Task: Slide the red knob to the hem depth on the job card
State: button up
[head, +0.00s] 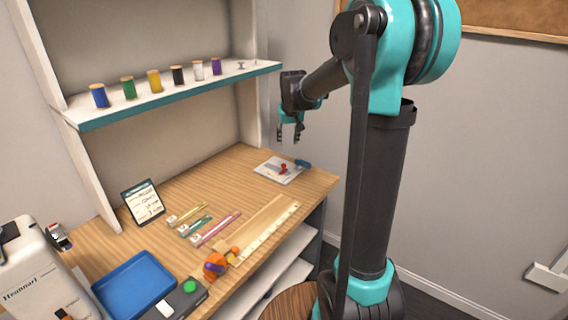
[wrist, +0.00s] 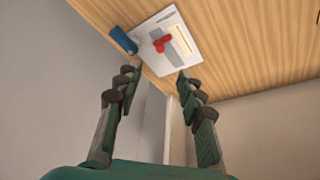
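The red knob (head: 284,168) stands on a white plate (head: 268,174) at the right end of the wooden desk. In the wrist view the red knob (wrist: 161,42) sits on a grey strip, with a pale scale beside it on the white plate (wrist: 190,58). The job card (head: 144,201) is a dark-framed card propped at the back left of the desk; its handwriting is too small to read. My gripper (head: 290,134) hangs above the desk, short of the plate. In the wrist view its fingers (wrist: 158,75) are apart with nothing between them.
A blue cylinder (head: 302,163) lies beside the plate. Rulers and coloured pencils (head: 214,229) lie mid-desk. A blue tray (head: 135,286), an orange dispenser (head: 216,264) and a sewing machine (head: 40,275) are at the left. A shelf with thread spools (head: 178,76) overhangs the back.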

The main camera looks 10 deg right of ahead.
aim_at(284, 165)
jog(key=x, duration=0.5)
jog(key=w+x, duration=0.1)
jog(key=x, duration=1.1)
jog(key=shift+w+a+r, duration=0.1)
jog(key=shift+w+a, duration=0.05)
jog(key=shift+w, duration=0.2)
jog(key=shift+c, duration=0.3)
grip_shut()
